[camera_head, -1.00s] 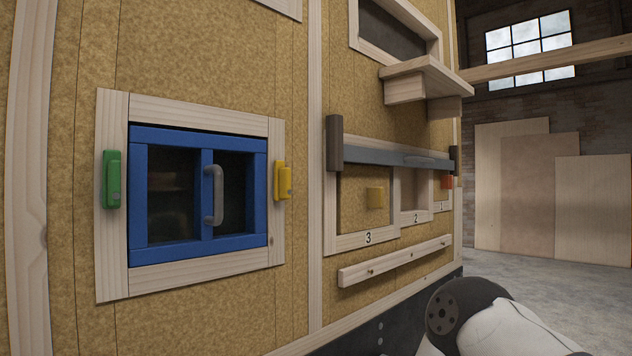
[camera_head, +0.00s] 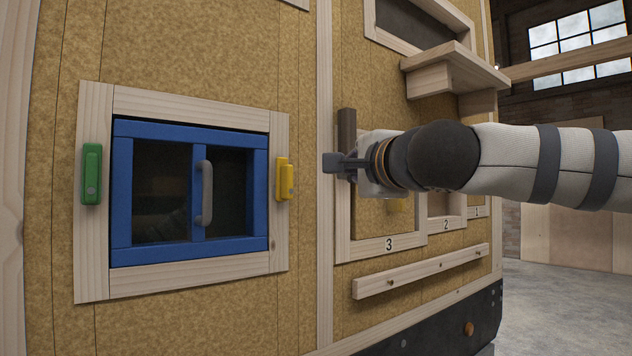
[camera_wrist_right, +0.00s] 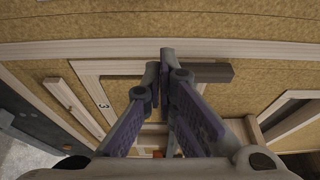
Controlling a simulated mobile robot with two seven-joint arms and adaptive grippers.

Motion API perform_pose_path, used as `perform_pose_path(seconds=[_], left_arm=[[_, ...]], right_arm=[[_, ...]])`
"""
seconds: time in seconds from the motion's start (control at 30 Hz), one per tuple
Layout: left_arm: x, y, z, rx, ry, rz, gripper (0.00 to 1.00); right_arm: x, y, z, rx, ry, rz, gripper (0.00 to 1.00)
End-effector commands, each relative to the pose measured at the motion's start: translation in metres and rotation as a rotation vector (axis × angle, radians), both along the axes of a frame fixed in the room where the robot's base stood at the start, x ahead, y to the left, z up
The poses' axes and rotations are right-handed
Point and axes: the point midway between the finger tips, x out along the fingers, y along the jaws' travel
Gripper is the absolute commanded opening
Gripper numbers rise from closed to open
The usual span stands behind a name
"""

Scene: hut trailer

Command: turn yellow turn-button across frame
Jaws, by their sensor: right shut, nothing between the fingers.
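The yellow turn-button (camera_head: 285,179) stands upright on the right side of the wooden frame (camera_head: 197,102), beside the blue window (camera_head: 260,190). A green turn-button (camera_head: 92,174) stands upright on the frame's left side. The blue window sits in the frame and has a grey handle (camera_head: 206,193). My right gripper (camera_head: 328,163) is shut and empty, to the right of the yellow turn-button and apart from it. In the right wrist view its fingers (camera_wrist_right: 165,62) meet in front of the wall. My left gripper is not in view.
Compartments numbered 3 (camera_head: 388,244) and 2 lie behind my right arm. A wooden rail (camera_head: 420,272) runs below them, and a wooden shelf (camera_head: 440,68) juts out above. The wall between the window frame and the upright batten (camera_head: 324,280) is clear.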

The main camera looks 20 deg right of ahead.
Motion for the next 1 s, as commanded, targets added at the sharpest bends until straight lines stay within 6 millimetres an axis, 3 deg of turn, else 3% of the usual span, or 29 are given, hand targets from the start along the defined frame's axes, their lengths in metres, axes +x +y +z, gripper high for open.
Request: perform_pose_path(seconds=[0.37, 0.83, 1.0], left_arm=[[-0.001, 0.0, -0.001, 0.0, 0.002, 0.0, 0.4], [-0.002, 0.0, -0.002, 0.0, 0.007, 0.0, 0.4], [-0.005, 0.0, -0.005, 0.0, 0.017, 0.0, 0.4]], right_arm=[[0.007, 0.0, -0.001, -0.001, 0.003, 0.0, 0.0], [0.102, 0.003, -0.001, -0.001, 0.002, 0.0, 0.0], [0.092, 0.029, -0.002, -0.003, 0.003, 0.004, 0.0]])
